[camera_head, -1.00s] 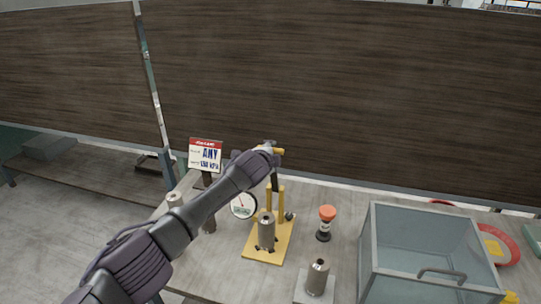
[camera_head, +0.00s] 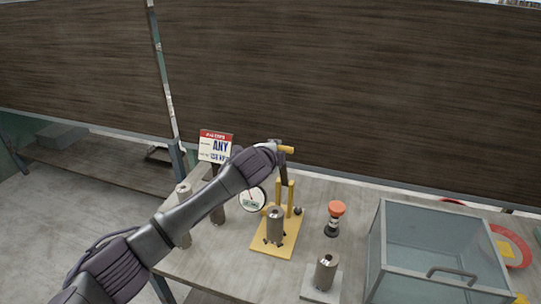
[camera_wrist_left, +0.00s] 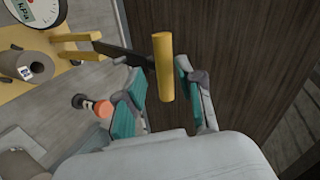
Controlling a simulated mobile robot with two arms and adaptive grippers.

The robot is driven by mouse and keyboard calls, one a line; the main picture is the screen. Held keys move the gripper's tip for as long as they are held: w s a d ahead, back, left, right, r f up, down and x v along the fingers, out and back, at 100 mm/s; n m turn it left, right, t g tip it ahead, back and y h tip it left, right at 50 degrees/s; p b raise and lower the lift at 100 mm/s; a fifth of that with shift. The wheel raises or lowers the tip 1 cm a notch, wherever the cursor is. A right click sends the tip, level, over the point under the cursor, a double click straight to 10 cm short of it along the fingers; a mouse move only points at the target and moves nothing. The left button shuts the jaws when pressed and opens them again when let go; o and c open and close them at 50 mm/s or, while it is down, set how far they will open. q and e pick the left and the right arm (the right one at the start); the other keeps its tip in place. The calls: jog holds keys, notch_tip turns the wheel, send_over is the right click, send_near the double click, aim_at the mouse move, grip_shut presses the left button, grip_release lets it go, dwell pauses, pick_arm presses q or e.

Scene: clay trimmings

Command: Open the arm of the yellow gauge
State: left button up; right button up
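The yellow gauge has a flat yellow base (camera_head: 267,247), yellow posts (camera_head: 290,196) and a round white dial (camera_head: 252,200). A grey metal cylinder (camera_head: 275,227) stands on the base. Its dark arm (camera_head: 283,172) points up, with a yellow handle (camera_head: 287,149) across the top. My left gripper (camera_head: 275,149) is at this handle. In the left wrist view, the yellow handle (camera_wrist_left: 163,70) lies between the two teal-padded fingers of my left gripper (camera_wrist_left: 162,85), which are spread with gaps beside it. The dark arm (camera_wrist_left: 120,52) runs left to the posts. My right gripper is not in view.
An orange-topped object (camera_head: 335,215) and a second cylinder (camera_head: 326,272) on a plate stand right of the gauge. A clear-walled bin (camera_head: 430,245) is further right. A sign (camera_head: 214,146) and more cylinders (camera_head: 184,205) stand left. A dark wooden panel (camera_head: 350,90) is behind.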

pick_arm(q)
jog(key=v, duration=0.6)
jog(key=shift+s+r, duration=0.2)
jog(key=shift+s, duration=0.1)
jog(key=shift+d, duration=0.1)
